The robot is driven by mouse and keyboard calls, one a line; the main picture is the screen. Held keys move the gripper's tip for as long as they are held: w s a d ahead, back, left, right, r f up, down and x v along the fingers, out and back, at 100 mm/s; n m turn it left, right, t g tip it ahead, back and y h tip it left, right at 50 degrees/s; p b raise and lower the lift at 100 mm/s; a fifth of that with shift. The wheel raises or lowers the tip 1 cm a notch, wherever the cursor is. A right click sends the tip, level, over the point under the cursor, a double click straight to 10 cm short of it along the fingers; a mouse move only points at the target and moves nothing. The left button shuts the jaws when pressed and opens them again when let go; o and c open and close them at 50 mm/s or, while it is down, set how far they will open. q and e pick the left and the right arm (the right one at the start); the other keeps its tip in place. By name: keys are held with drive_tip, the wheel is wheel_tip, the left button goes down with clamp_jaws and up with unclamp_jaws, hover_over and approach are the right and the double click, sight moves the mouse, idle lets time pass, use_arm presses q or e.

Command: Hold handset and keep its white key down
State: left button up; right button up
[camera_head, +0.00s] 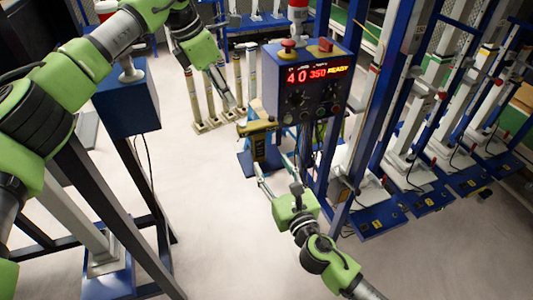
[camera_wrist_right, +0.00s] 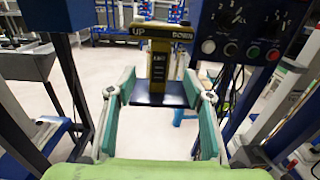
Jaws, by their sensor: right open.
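The handset (camera_head: 259,146), a yellow and black upright unit, stands in front of the control box. In the right wrist view the handset (camera_wrist_right: 159,62) shows its face, with UP and DOWN lettering on its wide top. I cannot make out its white key. My right gripper (camera_head: 272,166) is open, its fingers pointing at the handset. In the right wrist view the right gripper's fingers (camera_wrist_right: 160,88) lie either side of the handset's lower part, with gaps; nothing is gripped. My left gripper (camera_head: 232,103) hangs just up and left of the handset; its jaw opening is unclear.
The control box (camera_head: 305,88) reads 40, 350 and READY, with knobs and buttons. A dark shelf (camera_wrist_right: 160,99) is under the handset. Blue frame posts (camera_head: 365,110) stand to the right, a blue block (camera_head: 128,100) on a stand to the left. Pale floor lies between.

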sight(260, 142)
drive_tip(key=x, duration=1.3)
drive_tip(key=shift+f, duration=0.1)
drive_tip(key=c, duration=1.3)
use_arm(q)
clamp_jaws()
use_arm(e)
drive_tip(key=shift+s, duration=0.1)
